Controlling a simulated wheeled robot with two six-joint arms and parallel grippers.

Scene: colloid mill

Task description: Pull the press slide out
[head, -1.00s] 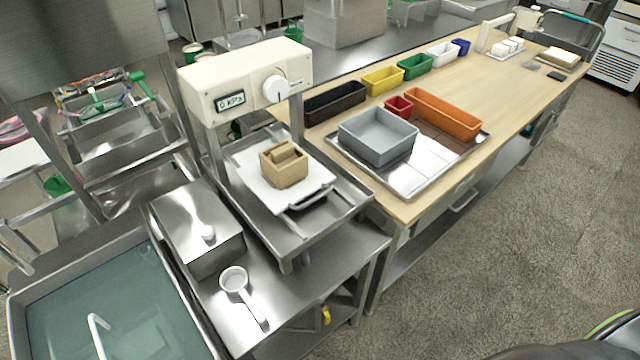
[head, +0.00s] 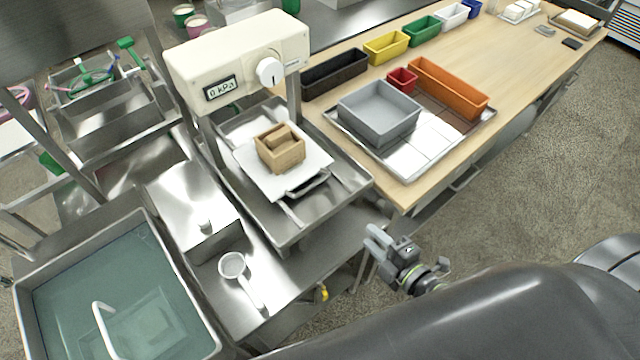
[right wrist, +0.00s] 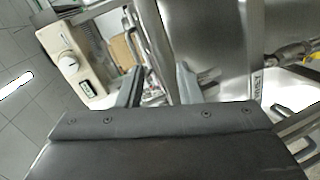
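The press slide (head: 312,161) is a white plate with a dark handle (head: 306,185) at its front, lying in the steel tray under the cream press head (head: 238,62). A wooden box mould (head: 280,148) sits on the slide. The press dial reads 0 kPa. My right gripper (head: 374,238) is in front of the press stand, to the right of and below the slide handle, apart from it. In the right wrist view its two fingers (right wrist: 158,84) are spread with nothing held between them; the press head (right wrist: 72,62) shows at the left. My left gripper is not in view.
A water basin (head: 115,300) stands at the lower left, with a steel box (head: 190,200) and a white ladle (head: 233,266) beside the press. A wooden table (head: 520,70) holds a grey tub (head: 378,115) and several coloured bins. Floor is free at the right.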

